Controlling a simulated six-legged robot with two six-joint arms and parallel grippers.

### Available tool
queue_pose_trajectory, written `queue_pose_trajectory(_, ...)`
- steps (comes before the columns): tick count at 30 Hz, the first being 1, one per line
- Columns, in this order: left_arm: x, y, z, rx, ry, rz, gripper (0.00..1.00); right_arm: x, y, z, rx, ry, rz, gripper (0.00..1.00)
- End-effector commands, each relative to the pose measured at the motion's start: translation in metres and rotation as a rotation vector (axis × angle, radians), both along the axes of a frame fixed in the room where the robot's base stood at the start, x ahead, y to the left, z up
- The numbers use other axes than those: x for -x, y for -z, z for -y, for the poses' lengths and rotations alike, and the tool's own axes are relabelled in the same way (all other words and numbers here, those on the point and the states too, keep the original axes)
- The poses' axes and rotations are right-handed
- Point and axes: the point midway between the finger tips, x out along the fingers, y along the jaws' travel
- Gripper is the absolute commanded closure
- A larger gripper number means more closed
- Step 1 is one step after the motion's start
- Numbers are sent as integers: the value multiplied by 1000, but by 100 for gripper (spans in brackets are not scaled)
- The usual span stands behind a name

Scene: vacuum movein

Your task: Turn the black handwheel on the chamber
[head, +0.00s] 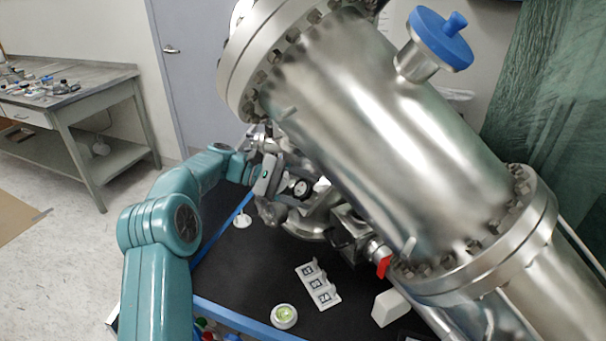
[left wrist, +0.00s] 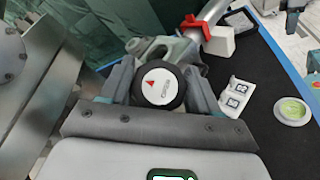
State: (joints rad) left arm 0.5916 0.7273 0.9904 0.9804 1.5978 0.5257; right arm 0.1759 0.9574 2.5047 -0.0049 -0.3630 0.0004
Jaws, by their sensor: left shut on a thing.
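The black handwheel (head: 303,188) sits low on the steel chamber (head: 385,125) in the head view, partly hidden by my left gripper. In the left wrist view the handwheel (left wrist: 160,86) has a black rim and a white face with a red triangle. My left gripper (head: 293,186) reaches in from the left, beside the chamber's lower side. In the left wrist view its two fingers (left wrist: 160,92) stand on either side of the wheel, shut on its rim. My right gripper is not in view.
A red-handled valve (head: 384,265) and a white block (head: 390,307) lie right of a white marked strip (head: 318,285). A round dish with green content (head: 284,315) is on the black table top (head: 240,270). A blue-capped port (head: 440,38) tops the chamber. A workbench (head: 70,95) stands far left.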

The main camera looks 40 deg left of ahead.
Motion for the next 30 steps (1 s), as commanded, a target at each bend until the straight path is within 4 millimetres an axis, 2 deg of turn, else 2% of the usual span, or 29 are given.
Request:
queue_pose_trajectory(1, 0, -7, 0, -22, 25, 11, 69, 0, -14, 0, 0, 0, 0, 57)
queue_pose_trajectory(3, 0, -6, 0, -53, 60, 27, 69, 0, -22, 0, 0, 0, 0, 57)
queue_pose_trajectory(12, 1, -3, 0, -146, 164, 77, 69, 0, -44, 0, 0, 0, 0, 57)
queue_pose_trajectory(30, 1, 0, 0, -178, 201, 95, 69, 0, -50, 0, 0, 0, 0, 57)
